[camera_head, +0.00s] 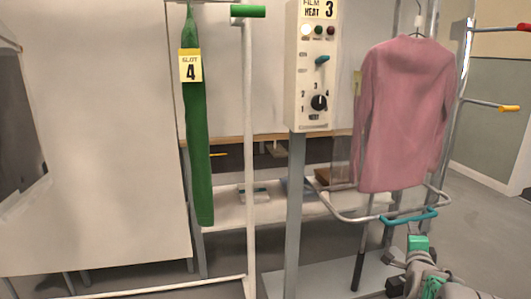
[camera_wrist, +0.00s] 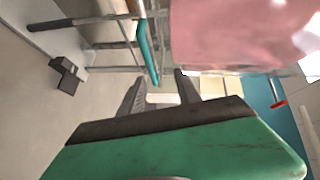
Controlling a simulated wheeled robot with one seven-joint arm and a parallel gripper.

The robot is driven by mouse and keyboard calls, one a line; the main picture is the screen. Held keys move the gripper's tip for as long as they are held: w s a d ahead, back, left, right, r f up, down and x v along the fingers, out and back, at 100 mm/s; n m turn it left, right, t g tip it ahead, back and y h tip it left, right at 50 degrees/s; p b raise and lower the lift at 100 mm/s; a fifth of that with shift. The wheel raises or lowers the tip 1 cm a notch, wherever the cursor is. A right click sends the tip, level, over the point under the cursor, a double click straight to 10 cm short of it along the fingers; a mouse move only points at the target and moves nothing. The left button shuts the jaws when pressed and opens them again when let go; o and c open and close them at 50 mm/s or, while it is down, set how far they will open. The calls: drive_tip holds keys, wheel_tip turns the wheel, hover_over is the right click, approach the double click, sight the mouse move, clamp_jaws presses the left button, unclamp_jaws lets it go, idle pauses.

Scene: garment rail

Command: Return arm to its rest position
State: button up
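My gripper shows at the lower right of the head view (camera_head: 416,250), just below a teal handle (camera_head: 408,217) on a bent metal frame. In the wrist view my gripper (camera_wrist: 160,88) has its two dark fingers apart, with nothing seen between them. The teal handle (camera_wrist: 148,52) lies beyond the fingertips there and looks clear of them. A pink sweater (camera_head: 405,110) hangs on a hanger above the frame; it also fills the upper right of the wrist view (camera_wrist: 235,35).
A control box (camera_head: 318,75) labelled film heat 3 stands on a grey post left of the sweater. Red and yellow-tipped pegs (camera_head: 508,107) stick out at right.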

drive_tip(key=s+a+r+n+g+y+p, duration=0.25)
drive_tip(key=a+r+n+p, duration=0.25)
drive_tip(key=a+r+p, duration=0.45)
drive_tip(key=s+a+r+n+g+y+p, duration=0.25)
drive_tip(key=a+r+n+p, duration=0.4)
drive_tip(key=a, duration=0.55)
drive_tip(key=s+a+r+n+g+y+p, duration=0.1)
drive_tip(key=s+a+r+n+g+p, duration=0.1)
drive_tip(key=s+a+r+n+p, duration=0.1)
drive_tip(key=s+a+r+n+g+y+p, duration=0.1)
drive_tip(key=s+a+r+n+g+p, duration=0.1)
drive_tip(key=s+a+p, duration=0.4)
drive_tip(key=s+a+r+n+g+p, duration=0.2)
drive_tip(key=s+a+r+n+p, duration=0.2)
drive_tip(key=s, duration=0.6)
drive_tip(key=shift+s+a+r+n+y+p, duration=0.15)
drive_tip(key=shift+s+r+n+y+p, duration=0.2)
drive_tip(key=shift+n+p, duration=0.5)
drive_tip(key=shift+m, duration=0.3)
